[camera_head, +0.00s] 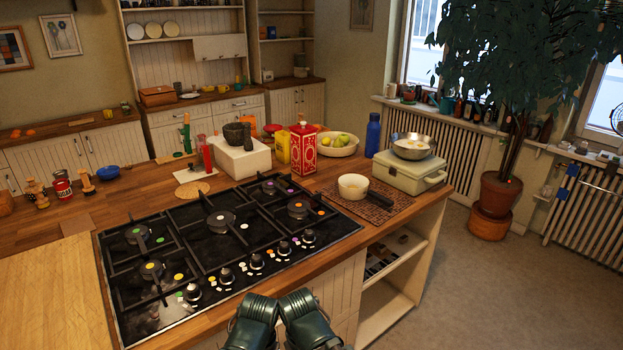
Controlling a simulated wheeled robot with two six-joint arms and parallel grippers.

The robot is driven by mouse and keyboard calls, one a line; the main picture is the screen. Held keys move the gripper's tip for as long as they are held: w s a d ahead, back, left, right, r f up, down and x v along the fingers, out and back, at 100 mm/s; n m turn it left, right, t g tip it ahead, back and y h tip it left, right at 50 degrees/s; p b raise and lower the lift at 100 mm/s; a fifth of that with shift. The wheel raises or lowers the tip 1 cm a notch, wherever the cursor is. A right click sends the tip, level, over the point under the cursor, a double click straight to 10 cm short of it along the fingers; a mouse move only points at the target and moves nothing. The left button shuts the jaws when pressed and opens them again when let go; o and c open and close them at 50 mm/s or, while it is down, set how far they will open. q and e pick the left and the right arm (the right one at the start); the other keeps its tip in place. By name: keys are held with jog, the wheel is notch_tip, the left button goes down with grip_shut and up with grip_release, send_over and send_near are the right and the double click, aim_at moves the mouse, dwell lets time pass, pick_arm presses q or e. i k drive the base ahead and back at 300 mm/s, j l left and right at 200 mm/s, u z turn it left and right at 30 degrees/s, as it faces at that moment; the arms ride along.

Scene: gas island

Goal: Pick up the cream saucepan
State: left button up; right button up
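The cream saucepan (352,187) stands upright on a brown woven mat (398,213) at the right end of the wooden counter. Its black handle (381,200) points to the right and toward me. Two dark green parts of my arms show at the bottom middle, in front of the counter and well short of the saucepan. No gripper fingers show, and nothing touches the saucepan.
A black gas hob (205,250) lies left of the saucepan. Right behind it is a cream box (410,172) with a metal bowl (413,150) on top. A fruit bowl (337,149), red canister (303,149) and blue bottle (373,135) stand behind.

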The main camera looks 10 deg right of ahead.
aim_at(352, 187)
jog(key=l+u, duration=0.3)
jog(key=l, duration=0.35)
jog(key=l+u, duration=0.25)
jog(key=l, duration=0.4)
jog(key=k+l+u, duration=0.1)
jog(key=l+u, duration=0.2)
jog(key=l, duration=0.35)
